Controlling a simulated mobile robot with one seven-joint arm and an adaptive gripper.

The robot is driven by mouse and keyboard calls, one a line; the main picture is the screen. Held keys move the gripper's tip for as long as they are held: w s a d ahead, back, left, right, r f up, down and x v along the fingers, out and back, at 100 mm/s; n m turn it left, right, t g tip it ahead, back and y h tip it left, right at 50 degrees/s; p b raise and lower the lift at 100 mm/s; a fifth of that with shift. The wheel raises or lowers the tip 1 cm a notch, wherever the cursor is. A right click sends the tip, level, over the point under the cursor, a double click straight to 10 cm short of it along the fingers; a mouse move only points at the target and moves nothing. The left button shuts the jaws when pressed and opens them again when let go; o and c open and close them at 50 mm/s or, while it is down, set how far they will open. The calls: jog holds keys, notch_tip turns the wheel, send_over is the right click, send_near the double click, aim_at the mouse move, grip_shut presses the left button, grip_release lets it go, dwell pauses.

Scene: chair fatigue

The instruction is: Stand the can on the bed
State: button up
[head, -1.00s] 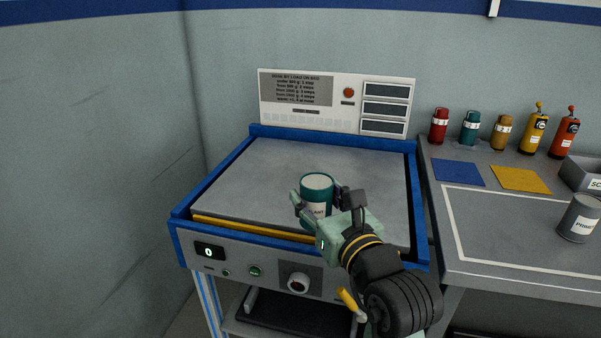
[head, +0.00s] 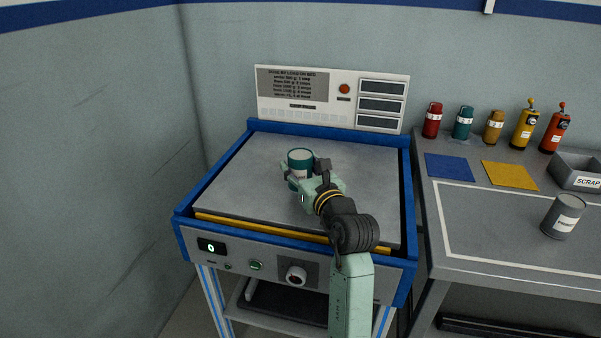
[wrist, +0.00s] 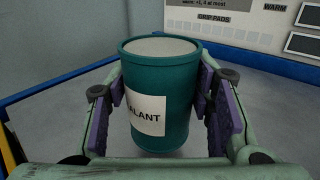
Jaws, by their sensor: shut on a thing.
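A teal can (head: 299,160) with a white label is upright between the fingers of my gripper (head: 306,176), over the middle of the grey bed (head: 250,170). In the wrist view the can (wrist: 160,75) fills the centre, its label ending in "ALANT", and the purple pads of my gripper (wrist: 160,110) press it from both sides. My gripper is shut on the can. The can's lower end looks close to the bed; I cannot tell whether it touches. The display (head: 211,246) on the front panel reads 0.
A white panel (head: 333,98) with a red button stands behind the bed, and a raised blue frame surrounds it. On the bench at right are several bottles, blue (head: 449,167) and yellow (head: 509,175) mats, a scrap bin (head: 577,172) and a grey can (head: 563,217).

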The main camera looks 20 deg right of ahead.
jog(key=shift+f, duration=1.05)
jog(key=shift+f, duration=0.2)
jog(key=o, duration=1.4)
